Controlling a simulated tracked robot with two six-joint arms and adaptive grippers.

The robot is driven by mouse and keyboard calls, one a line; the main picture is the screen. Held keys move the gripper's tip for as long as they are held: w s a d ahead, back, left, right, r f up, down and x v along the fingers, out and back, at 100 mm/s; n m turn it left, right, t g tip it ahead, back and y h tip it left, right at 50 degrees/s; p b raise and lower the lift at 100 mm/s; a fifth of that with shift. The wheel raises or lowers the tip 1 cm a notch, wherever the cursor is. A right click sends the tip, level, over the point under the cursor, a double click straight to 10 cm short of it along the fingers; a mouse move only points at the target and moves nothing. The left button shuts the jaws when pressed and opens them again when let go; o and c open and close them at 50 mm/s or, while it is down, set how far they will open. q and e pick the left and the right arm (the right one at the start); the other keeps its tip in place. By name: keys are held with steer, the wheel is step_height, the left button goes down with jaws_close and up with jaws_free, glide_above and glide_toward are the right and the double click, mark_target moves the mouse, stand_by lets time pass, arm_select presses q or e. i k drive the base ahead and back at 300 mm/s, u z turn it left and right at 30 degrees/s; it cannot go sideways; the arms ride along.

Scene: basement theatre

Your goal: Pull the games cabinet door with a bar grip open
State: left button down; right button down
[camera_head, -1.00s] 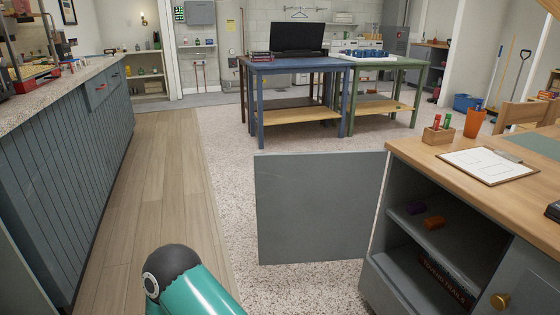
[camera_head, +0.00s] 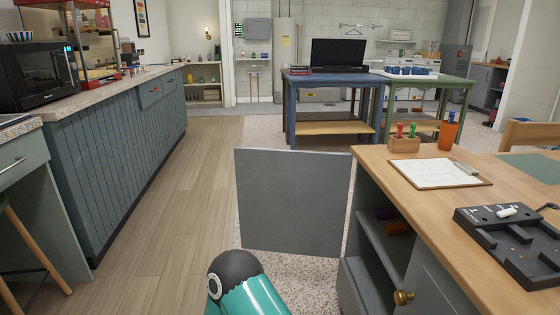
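The games cabinet door (camera_head: 292,203) is a flat grey panel standing swung wide open from the left side of the grey cabinet (camera_head: 350,290). Its plain face shows, and no bar grip can be seen on it. The cabinet's open front shows a shelf (camera_head: 385,245) with small dark purple and orange items, partly shaded. A teal arm link of mine with a black cap rises at the bottom, in front of the door in the picture. Neither of my grippers is in view.
The wooden cabinet top (camera_head: 400,205) carries a clipboard (camera_head: 440,173), a marker holder (camera_head: 405,143), an orange cup (camera_head: 448,132) and a black device (camera_head: 515,240). A brass knob (camera_head: 403,297) sits on another door. Wood floor (camera_head: 180,210) is clear between door and left counter (camera_head: 115,140).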

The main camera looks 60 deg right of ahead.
mark_target(292, 202)
steer(key=z, duration=0.65)
steer(key=k, duration=0.15)
steer(key=z, duration=0.55)
steer(key=i, duration=1.65)
steer(key=u, duration=0.05)
